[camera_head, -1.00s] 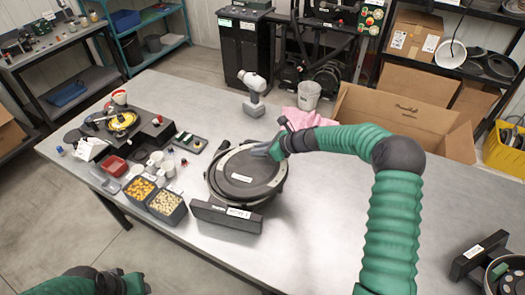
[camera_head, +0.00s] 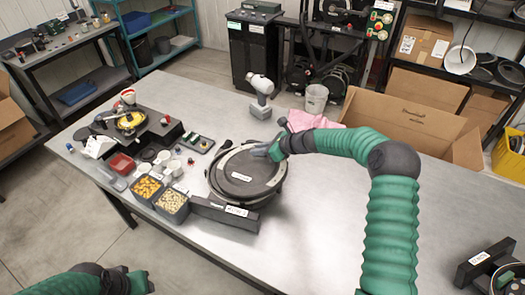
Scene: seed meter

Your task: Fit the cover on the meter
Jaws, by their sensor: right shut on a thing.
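The round dark cover (camera_head: 238,181), with a white label, lies over the round seed meter on the table. The meter's pale rim (camera_head: 277,184) shows along the right side, and a black base bar (camera_head: 226,213) stands in front. My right gripper (camera_head: 268,152) is shut on the cover at its far right edge. The fingers hide that part of the edge, and I cannot tell whether the cover is fully seated. My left gripper (camera_head: 138,283) is low at the bottom left, away from the meter, and its fingers are unclear.
Two seed bins, orange (camera_head: 146,187) and pale (camera_head: 173,201), stand just left of the meter, near a red tray (camera_head: 121,163) and white cups. A seed plate stand (camera_head: 130,122) is behind them. A white device (camera_head: 261,95) stands behind. The table's right middle (camera_head: 320,215) is clear.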

